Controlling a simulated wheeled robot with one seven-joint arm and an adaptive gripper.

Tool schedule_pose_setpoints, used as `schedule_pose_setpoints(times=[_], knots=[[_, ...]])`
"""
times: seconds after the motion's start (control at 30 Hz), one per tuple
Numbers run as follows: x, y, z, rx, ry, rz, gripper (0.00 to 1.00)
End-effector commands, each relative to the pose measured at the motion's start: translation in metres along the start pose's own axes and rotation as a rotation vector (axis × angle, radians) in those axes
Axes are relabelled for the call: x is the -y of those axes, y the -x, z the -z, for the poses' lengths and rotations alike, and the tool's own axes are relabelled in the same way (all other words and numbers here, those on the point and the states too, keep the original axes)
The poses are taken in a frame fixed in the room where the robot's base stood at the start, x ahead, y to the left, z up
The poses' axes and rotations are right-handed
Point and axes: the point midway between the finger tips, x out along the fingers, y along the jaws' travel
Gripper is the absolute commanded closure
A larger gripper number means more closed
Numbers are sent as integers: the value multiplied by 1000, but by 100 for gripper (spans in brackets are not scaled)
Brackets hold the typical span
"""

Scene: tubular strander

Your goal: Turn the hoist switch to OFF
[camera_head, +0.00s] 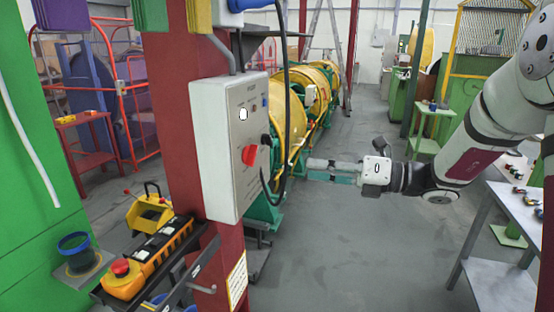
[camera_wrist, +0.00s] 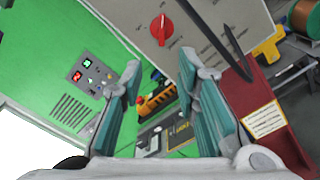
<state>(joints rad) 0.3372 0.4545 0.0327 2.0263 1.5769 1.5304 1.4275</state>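The hoist switch is a red rotary knob (camera_head: 249,155) on the right-hand face of a light grey control box (camera_head: 219,150), mounted on a red column. In the wrist view the red knob (camera_wrist: 161,29) sits at the top centre, its grip roughly upright in the picture. Small markings surround it, too small to read. My gripper (camera_head: 309,168) is to the right of the box, fingers pointing left toward it, apart from the knob. In the wrist view my gripper (camera_wrist: 160,72) is open and empty, with teal-padded fingers spread; the knob appears beyond the fingertips.
A black cable (camera_head: 286,110) hangs down beside the box, near the knob, and crosses the box face (camera_wrist: 225,45) in the wrist view. An orange pendant with a red button (camera_head: 121,267) lies on a shelf below. A grey worktable (camera_head: 500,215) stands right. Floor between is clear.

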Motion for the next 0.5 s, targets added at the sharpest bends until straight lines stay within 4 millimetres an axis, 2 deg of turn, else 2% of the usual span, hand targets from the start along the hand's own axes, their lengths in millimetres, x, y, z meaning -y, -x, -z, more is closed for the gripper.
schedule_pose_setpoints(times=[0.13,0.23,0.5], knots=[[4,-6,-4,20,-24,-5,71],[2,-18,-4,19,-22,-5,71],[1,-70,-3,15,-20,-6,71]])
